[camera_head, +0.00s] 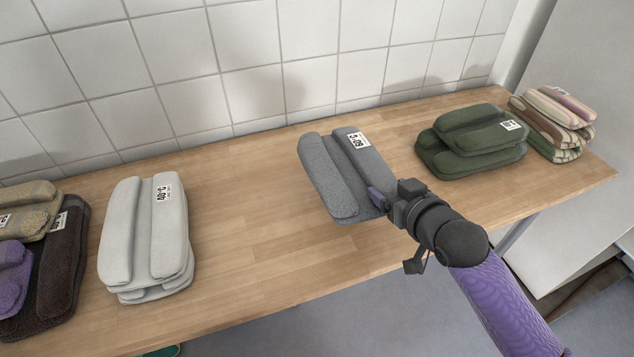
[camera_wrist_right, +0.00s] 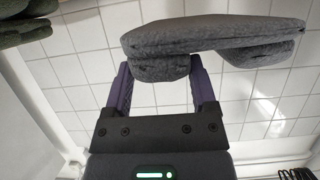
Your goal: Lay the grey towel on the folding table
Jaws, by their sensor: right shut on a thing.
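The grey towel (camera_head: 335,172) is folded, with a white label on top, and shows over the middle of the wooden folding table (camera_head: 240,240). My right gripper (camera_head: 380,198) is shut on its near right edge. In the right wrist view the grey towel (camera_wrist_right: 215,42) sits at the fingers of my right gripper (camera_wrist_right: 162,80), with wall tiles visible on both sides of it. It appears held above the tabletop; the size of the gap is hard to tell. My left gripper is not in view.
A white folded stack (camera_head: 145,235) stands to the left, with dark brown (camera_head: 62,265), tan (camera_head: 30,212) and purple (camera_head: 12,268) towels beyond it. A green stack (camera_head: 470,140) and a striped stack (camera_head: 556,120) stand to the right. Bare wood lies between the white and grey towels. A tiled wall (camera_head: 240,45) backs the table.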

